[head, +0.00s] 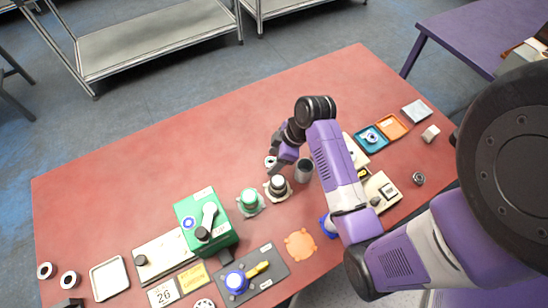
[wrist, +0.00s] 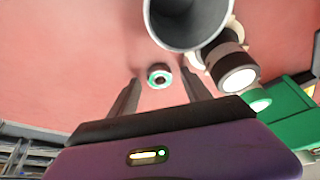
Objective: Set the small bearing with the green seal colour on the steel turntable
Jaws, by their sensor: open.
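A small ring-shaped bearing with a green seal (wrist: 159,76) lies on the red table in the wrist view. It also shows in the head view (head: 269,161), partly hidden by my gripper. My gripper (head: 276,167) is open, pointing down at it. In the wrist view the fingers stand on either side of the bearing with a gap to each; I cannot tell the height between them. I cannot tell for sure which thing is the steel turntable; a round stand with a pale top and dark band (head: 277,187) is one candidate, near my gripper.
A steel cup (head: 304,172) stands close to my gripper and looms in the wrist view (wrist: 187,22). A green-topped stand (head: 249,200) and a green box (head: 207,222) are to the left. Blue (head: 371,139) and orange (head: 393,126) trays lie right.

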